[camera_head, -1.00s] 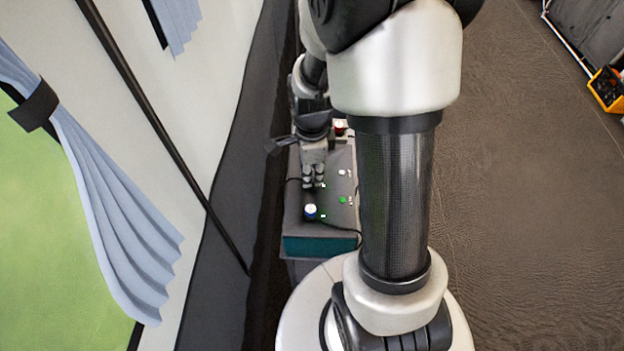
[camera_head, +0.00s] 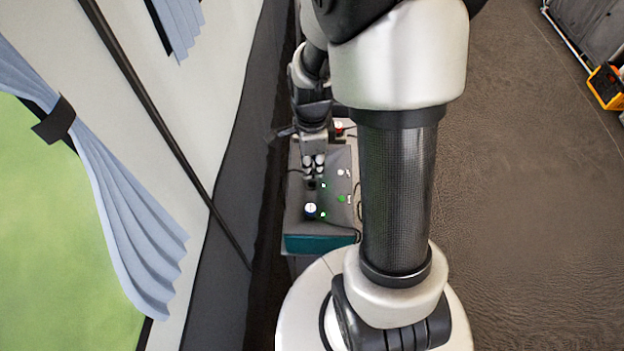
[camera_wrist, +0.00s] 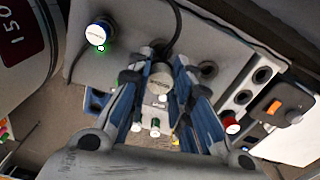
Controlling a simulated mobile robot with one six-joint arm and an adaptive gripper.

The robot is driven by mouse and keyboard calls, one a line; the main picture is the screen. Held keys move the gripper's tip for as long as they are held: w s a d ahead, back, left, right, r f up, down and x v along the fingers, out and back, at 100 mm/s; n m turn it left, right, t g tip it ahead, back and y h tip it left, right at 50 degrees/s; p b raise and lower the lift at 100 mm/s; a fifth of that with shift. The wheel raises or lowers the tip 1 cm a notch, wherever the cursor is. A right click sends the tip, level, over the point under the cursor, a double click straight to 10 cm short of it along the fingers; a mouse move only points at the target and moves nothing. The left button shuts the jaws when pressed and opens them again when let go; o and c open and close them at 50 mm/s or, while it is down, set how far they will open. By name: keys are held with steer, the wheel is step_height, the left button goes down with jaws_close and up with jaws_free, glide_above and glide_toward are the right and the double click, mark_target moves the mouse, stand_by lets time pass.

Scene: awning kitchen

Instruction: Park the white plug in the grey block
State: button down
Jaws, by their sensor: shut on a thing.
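In the wrist view my gripper (camera_wrist: 167,82) is shut on a pale grey-white round plug (camera_wrist: 160,76), with a black cable beside it. A light grey strip with dark round holes (camera_wrist: 252,88) lies right of the gripper in the wrist view. It looks like the grey block, though I cannot be sure. The gripper is apart from it.
A blue-and-white plug (camera_head: 310,209) stands on the box, beside a green light (camera_head: 323,215). A red-and-white plug (camera_wrist: 232,125) stands near the holed strip. A green button (camera_head: 342,198) is on the box. The curtained wall (camera_head: 225,75) is close on the left.

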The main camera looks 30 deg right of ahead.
steer(key=shift+r+p, duration=0.45)
steer(key=shift+r, duration=0.05)
steer(key=shift+w+d+f+p, duration=0.15)
steer(key=shift+w+d+f, duration=0.45)
steer(key=shift+w+d, duration=1.55)
steer(key=shift+w+d+f+p, duration=0.2)
steer(key=shift+w+d+f, duration=0.4)
steer(key=shift+w+d, duration=1.5)
steer(key=shift+w+d+f+p, duration=0.15)
steer(key=shift+w+d+f, duration=0.45)
steer(key=shift+w+d, duration=1.55)
steer(key=shift+w+a+f+b, duration=0.2)
steer(key=shift+f+b, duration=0.05)
steer(key=shift+f, duration=0.3)
steer(key=shift+w+a+f+b, duration=0.2)
steer(key=shift+f+b, duration=0.1)
steer(key=shift+f, duration=0.3)
steer(key=shift+w+a+f+b, duration=0.2)
steer(key=shift+f+b, duration=0.05)
steer(key=shift+f, duration=0.3)
steer(key=c, duration=1.4)
jaws_free()
steer(key=shift+o, duration=0.6)
